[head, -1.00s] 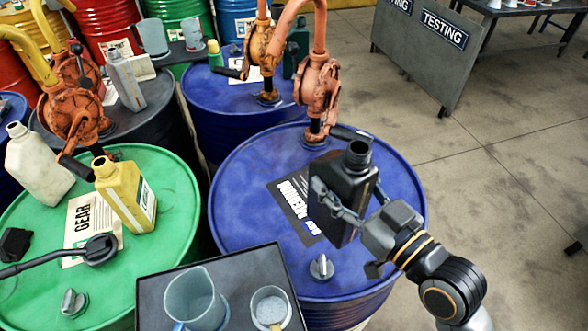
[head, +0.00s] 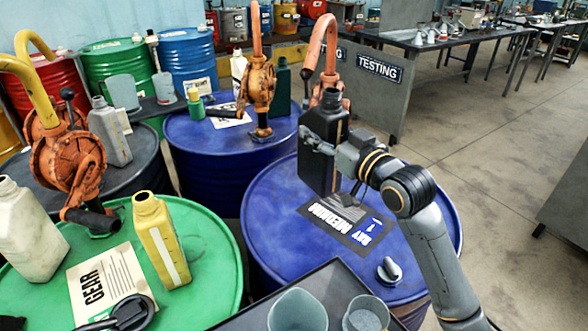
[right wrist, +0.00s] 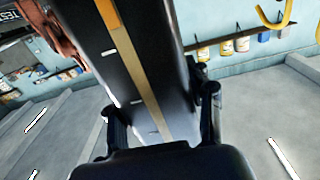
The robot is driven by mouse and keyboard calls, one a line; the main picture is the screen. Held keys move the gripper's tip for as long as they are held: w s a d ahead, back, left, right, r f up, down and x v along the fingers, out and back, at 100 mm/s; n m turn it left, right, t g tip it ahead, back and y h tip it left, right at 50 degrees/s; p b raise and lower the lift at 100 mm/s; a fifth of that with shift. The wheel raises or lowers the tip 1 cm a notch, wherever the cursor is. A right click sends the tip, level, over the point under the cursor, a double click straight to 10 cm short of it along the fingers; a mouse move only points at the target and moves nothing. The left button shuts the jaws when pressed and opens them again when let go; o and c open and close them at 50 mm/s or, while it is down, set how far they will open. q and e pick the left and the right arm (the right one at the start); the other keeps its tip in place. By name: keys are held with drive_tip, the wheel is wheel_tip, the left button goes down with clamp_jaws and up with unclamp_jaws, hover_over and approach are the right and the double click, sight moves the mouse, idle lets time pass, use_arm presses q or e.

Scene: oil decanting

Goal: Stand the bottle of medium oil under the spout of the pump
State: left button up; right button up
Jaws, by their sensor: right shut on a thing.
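A black bottle (head: 318,172) with an open neck is upright in my right gripper (head: 332,158), at the near side of the medium drum's pump (head: 332,82). The fingers clasp its body; it covers most of the pump and its base. The pump's spout is hidden, so I cannot tell whether the neck is under it. In the right wrist view, the bottle (right wrist: 155,75), with an amber strip, stands between the two fingers (right wrist: 162,112). The blue drum (head: 415,235) with the MEDIUM label (head: 342,222) is below. My left gripper is out of view.
A yellow bottle (head: 160,240) and a white bottle (head: 28,235) stand on the green GEAR drum (head: 215,265). A tray (head: 335,277) with two clear vessels is at the front. A grey TESTING panel (head: 400,100) stands beyond the drum.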

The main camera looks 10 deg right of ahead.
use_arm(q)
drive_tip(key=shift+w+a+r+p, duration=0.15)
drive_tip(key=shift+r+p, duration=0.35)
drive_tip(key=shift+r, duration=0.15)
use_arm(e)
drive_tip(key=w+a+f, duration=0.2)
drive_tip(key=w+f, duration=0.8)
drive_tip(key=f, duration=0.1)
drive_tip(key=shift+w+f, duration=0.15)
drive_tip(key=shift+w, duration=0.15)
drive_tip(key=shift+f, duration=0.2)
drive_tip(key=o, duration=1.6)
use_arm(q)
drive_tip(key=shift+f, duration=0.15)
